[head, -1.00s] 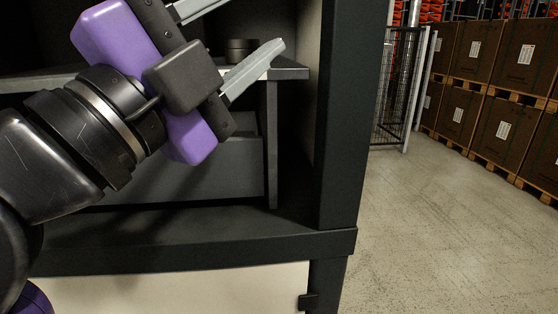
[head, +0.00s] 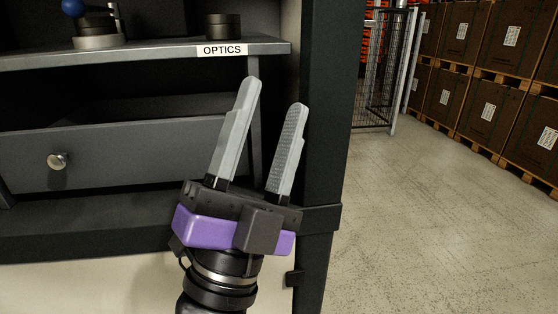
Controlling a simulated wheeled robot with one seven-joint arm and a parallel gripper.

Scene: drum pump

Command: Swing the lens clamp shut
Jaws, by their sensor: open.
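My gripper (head: 276,95) is open and empty, its two grey fingers pointing up in front of the cabinet's right side. A device with a blue ball knob and a pale round base (head: 97,41) stands on the shelf at the upper left. It may be the lens clamp, but the top edge of the picture cuts it off, so I cannot tell whether it is open. My gripper is to the right of it and lower, well apart from it.
The shelf (head: 130,53) bears an "OPTICS" label (head: 222,50). A dark round part (head: 222,26) stands on it. Below is a grey drawer (head: 110,150) with a round knob (head: 57,161). The cabinet's dark post (head: 322,120) is close on the right; open floor (head: 430,220) lies beyond.

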